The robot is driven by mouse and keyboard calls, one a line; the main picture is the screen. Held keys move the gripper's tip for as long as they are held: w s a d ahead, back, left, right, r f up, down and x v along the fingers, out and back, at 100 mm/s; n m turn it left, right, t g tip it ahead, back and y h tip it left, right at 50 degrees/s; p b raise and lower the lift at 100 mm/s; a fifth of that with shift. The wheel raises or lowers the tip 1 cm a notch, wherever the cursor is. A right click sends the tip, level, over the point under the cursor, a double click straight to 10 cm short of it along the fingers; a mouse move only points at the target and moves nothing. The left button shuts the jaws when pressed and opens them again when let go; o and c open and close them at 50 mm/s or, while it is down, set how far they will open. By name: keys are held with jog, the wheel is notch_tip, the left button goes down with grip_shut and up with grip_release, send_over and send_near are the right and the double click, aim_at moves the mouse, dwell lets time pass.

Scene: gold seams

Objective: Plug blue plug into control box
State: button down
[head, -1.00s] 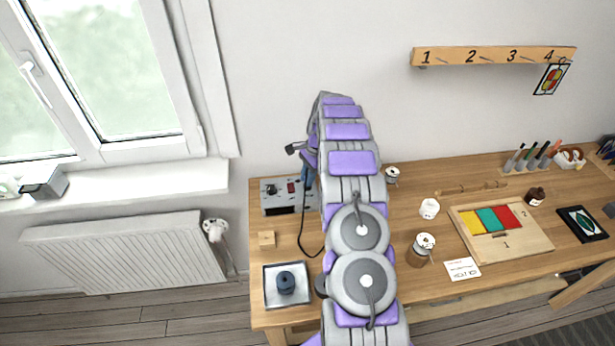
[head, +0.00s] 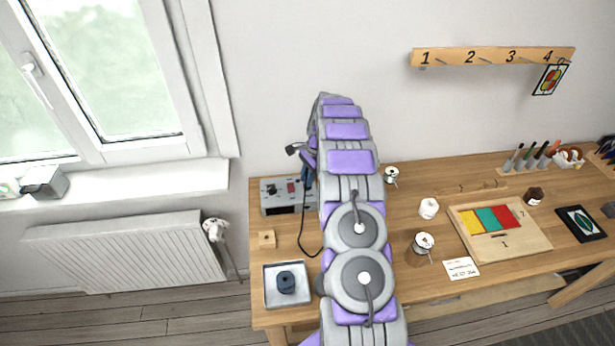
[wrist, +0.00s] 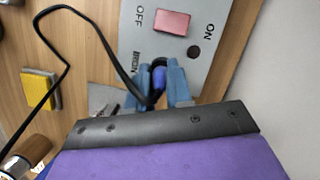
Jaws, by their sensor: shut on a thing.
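The grey control box (head: 281,196) stands at the back left of the table. It also shows in the wrist view (wrist: 205,62), with a red switch (wrist: 172,22) between OFF and ON labels and a dark round hole beside it. My gripper (wrist: 160,80) is shut on the blue plug (wrist: 158,76), directly over the box's face. A black cable (wrist: 108,48) runs from the plug in a loop to the left. The plug's tip is hidden by the fingers, so I cannot tell whether it sits in a socket. In the head view my arm covers part of the box's right side.
A white tray (head: 268,300) with a dark round spool (head: 286,282) is at the front left. Jars and a colour-tile board (head: 535,243) stand to the right. The wall is close behind the box.

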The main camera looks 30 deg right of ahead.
jog(key=shift+f+p, duration=0.4)
jog(key=shift+p, duration=0.1)
dwell(0.9)
jog(key=c, duration=1)
grip_release()
jog(key=shift+s, duration=0.1)
jog(key=shift+o, duration=0.2)
jog(key=o, duration=0.5)
jog(key=shift+r, duration=0.15)
jog(key=shift+r+p, duration=1.6)
jog(key=shift+r, duration=1.85)
